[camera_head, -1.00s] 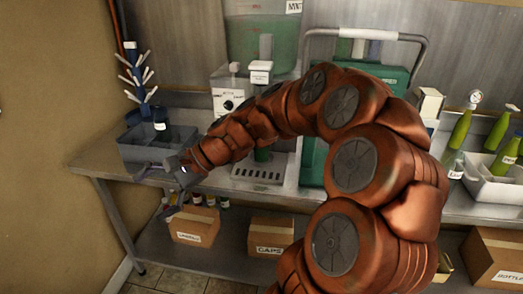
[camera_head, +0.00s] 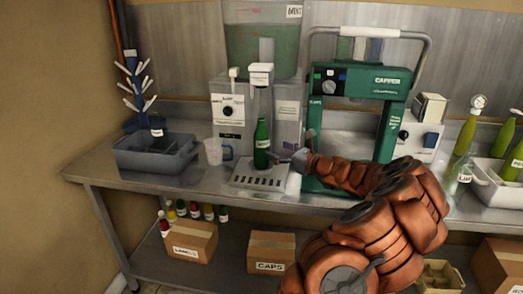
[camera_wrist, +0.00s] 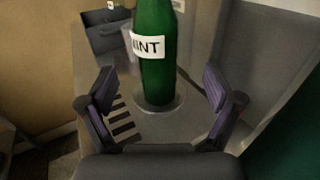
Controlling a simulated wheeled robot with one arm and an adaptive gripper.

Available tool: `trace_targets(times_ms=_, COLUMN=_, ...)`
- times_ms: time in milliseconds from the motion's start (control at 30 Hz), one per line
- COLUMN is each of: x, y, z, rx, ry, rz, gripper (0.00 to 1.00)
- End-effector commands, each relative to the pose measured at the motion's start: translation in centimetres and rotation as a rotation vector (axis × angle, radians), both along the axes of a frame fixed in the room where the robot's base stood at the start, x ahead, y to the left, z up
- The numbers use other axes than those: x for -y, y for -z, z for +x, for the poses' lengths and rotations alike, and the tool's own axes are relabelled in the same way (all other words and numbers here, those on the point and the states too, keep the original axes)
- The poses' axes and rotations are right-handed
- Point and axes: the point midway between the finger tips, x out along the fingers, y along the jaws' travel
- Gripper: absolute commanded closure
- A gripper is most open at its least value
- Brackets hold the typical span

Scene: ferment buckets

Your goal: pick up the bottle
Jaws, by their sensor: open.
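A green bottle (camera_head: 262,144) stands upright on the slotted drip tray (camera_head: 246,180) of the filling machine. In the wrist view the bottle (camera_wrist: 156,70) carries a white label that reads "INT", its left part cut off by the curve. My gripper (camera_head: 287,154) is just right of the bottle in the head view. In the wrist view my gripper (camera_wrist: 160,100) is open, with one purple-padded finger on each side of the bottle's lower part. Gaps show between the bottle and both fingers.
The filling machine (camera_head: 228,112) stands behind the bottle, with a clear measuring jug (camera_head: 214,151) to the left. The green capper (camera_head: 360,82) is close on the right. A grey bin (camera_head: 140,157) with a bottle rack is further left.

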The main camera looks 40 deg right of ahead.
Motion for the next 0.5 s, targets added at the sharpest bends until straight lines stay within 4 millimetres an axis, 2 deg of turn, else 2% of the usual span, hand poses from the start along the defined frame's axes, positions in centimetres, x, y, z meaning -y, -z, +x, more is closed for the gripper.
trace_targets(times_ms=267, x=-0.6, y=0.0, z=2.6, rx=-0.001, ry=-0.006, rz=-0.001, gripper=0.1)
trace_targets(times_ms=500, x=-1.1, y=0.4, z=5.8, rx=-0.003, ry=-0.007, rz=-0.002, gripper=0.1)
